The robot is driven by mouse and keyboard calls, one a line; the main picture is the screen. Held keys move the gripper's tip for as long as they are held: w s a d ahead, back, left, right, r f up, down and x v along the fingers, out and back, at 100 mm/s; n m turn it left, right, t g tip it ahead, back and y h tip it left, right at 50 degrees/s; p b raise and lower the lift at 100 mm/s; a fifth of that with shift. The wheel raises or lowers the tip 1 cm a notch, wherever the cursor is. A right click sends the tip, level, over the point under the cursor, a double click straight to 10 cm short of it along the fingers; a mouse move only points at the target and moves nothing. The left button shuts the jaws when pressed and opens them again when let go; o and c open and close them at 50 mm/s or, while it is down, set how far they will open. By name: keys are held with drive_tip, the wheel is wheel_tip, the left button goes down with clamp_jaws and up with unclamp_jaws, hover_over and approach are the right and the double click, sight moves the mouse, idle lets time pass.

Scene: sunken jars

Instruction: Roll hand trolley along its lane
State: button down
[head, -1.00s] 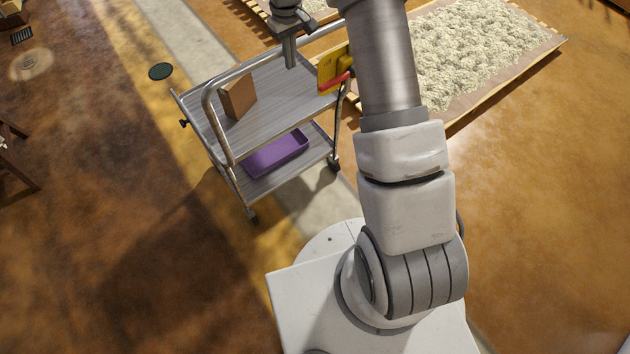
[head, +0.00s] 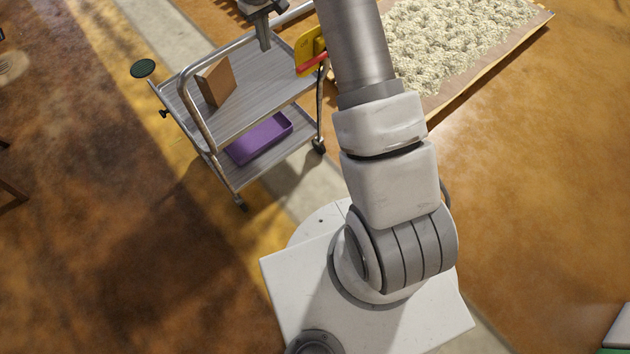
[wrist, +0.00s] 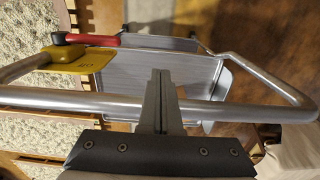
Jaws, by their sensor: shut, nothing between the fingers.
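The hand trolley (head: 262,84) is a grey two-shelf metal cart with a tubular handle, standing upright on its wheels on the pale floor strip (head: 170,32) in the head view. A brown box (head: 216,83) stands on its top shelf and a purple bin (head: 259,138) on its lower shelf. A yellow piece with a red lever (head: 311,50) is fixed at the handle side. My gripper (head: 265,46) is shut and empty, over the top shelf. In the wrist view my gripper (wrist: 161,76) crosses the handle bar (wrist: 215,112); I cannot tell whether they touch.
A wooden-framed bed of pale fluffy material (head: 455,40) lies on the right behind my arm. A dark green disc (head: 143,68) is on the floor left of the trolley.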

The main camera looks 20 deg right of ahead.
drive_tip(key=w+a+p, duration=0.2)
drive_tip(key=w+a, duration=0.1)
drive_tip(key=w, duration=0.8)
drive_tip(key=shift+a+p, duration=0.3)
drive_tip(key=shift+a, duration=0.1)
drive_tip(key=shift+w, duration=0.3)
